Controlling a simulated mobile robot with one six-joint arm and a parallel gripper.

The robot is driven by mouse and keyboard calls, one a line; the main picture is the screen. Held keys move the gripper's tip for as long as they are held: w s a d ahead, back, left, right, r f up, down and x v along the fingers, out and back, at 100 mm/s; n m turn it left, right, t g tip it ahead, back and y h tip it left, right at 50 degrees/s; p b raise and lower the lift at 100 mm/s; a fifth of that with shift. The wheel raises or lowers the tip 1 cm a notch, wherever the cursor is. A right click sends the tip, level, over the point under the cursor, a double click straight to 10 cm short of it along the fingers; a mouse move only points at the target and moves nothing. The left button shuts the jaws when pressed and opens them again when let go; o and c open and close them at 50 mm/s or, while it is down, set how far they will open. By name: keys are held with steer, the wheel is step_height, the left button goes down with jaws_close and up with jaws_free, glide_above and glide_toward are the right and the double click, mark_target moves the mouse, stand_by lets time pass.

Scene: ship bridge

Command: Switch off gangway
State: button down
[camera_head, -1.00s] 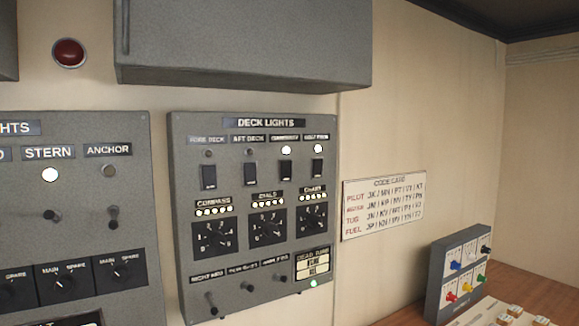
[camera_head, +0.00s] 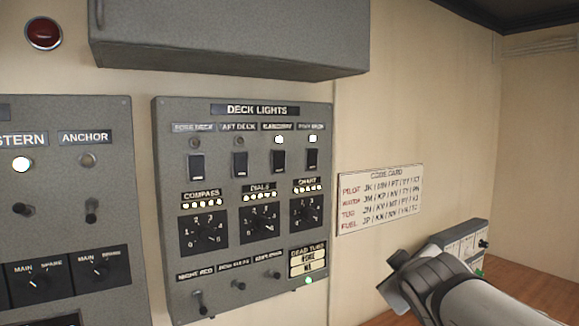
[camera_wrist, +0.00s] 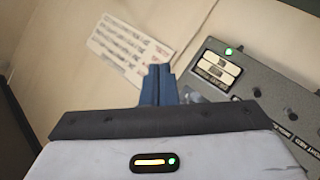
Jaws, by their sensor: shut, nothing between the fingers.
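The deck lights panel (camera_head: 243,110) hangs on the wall in the middle of the head view. Its third black rocker switch (camera_head: 279,161), under the label that reads as gangway (camera_head: 277,126), has a lit white lamp (camera_head: 279,140) above it. The rocker's exact tilt is too small to tell. My gripper (camera_wrist: 159,72) shows in the wrist view with its dark blue fingers together and empty. The panel's lower corner, with a green lamp (camera_wrist: 228,50), is to the right of the fingers. The gangway switch is outside the wrist view.
The fourth rocker (camera_head: 312,160) is close beside, also under a lit lamp. The fore deck and aft deck lamps are dark. Dials and toggles fill the lower panel. A cabinet (camera_head: 230,40) juts out above. A code card (camera_head: 380,198) is to the right. My arm partly hides a switch box (camera_head: 462,240).

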mark_target(280, 156)
steer(key=w+a+r+n+t+y+b, duration=0.1)
steer(key=w+a+r+n+y, duration=0.1)
steer(key=a+r+n+y, duration=0.4)
steer(key=w+a+r+n+t+y, duration=0.1)
steer(key=w+a+r+n+y, duration=0.2)
steer(key=a+r+n+y, duration=0.3)
step_height(280, 156, up, 5)
steer(key=a+n, duration=0.2)
steer(key=n, duration=0.4)
steer(key=shift+f+t+y+b, duration=0.15)
steer(key=shift+t+y+b, duration=0.15)
steer(key=shift+t+b, duration=0.1)
steer(key=p+x, duration=0.3)
steer(key=x, duration=1.1)
steer(key=shift+w, duration=0.1)
